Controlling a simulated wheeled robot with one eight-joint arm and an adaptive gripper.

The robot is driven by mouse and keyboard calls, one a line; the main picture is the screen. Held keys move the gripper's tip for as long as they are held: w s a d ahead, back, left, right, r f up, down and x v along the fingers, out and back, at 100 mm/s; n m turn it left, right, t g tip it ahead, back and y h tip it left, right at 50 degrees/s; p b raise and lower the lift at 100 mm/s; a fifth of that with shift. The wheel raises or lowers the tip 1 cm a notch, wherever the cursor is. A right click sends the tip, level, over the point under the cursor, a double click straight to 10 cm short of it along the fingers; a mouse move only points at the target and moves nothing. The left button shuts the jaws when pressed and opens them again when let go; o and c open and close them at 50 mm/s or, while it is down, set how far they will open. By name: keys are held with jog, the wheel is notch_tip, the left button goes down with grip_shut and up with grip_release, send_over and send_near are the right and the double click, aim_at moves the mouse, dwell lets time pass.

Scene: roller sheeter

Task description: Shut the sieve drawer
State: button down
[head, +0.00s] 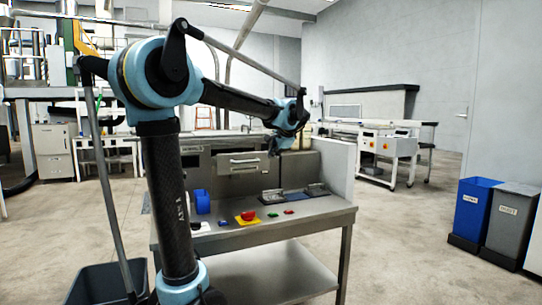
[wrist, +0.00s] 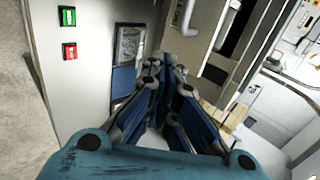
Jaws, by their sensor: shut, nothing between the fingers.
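The sieve drawer (head: 243,168) shows in the head view as a grey front with a bar handle, set in the upright front of the steel machine (head: 198,170). It seems to stand out a little from that front; how far is unclear. In the wrist view, a pale bar at the top edge (wrist: 187,13) may be its handle. My gripper (wrist: 164,66) is shut and empty in the wrist view, above the worktop (wrist: 90,95). In the head view my arm's end hangs right of the drawer, and the fingers are hard to make out there.
A blue holder (head: 202,201), a red knob on a yellow plate (head: 247,217), and green (head: 272,214) and red (head: 289,212) buttons sit on the worktop. Dark and blue plates lie behind them. Blue (head: 472,212) and grey (head: 511,222) bins stand far right. Floor right of the bench is clear.

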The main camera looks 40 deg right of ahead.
aim_at(263, 164)
jog(key=x, duration=0.3)
jog(key=r+x, duration=0.1)
jog(key=x, duration=0.2)
jog(key=w+x, duration=0.1)
jog(key=x, duration=0.2)
jog(key=shift+w+d+r, duration=0.1)
jog(key=shift+w, duration=0.05)
jog(key=shift+w+d, duration=0.2)
jog(key=shift+w, duration=0.45)
jog(key=w+d, duration=0.1)
jog(key=w, duration=0.4)
jog(key=w+d, duration=0.1)
jog(key=w, duration=0.5)
jog(key=w+d, duration=0.2)
jog(key=w, duration=0.4)
jog(key=shift+w, duration=0.1)
jog(key=shift+w+d, duration=0.1)
jog(key=shift+w, duration=0.05)
jog(key=shift+r, duration=0.1)
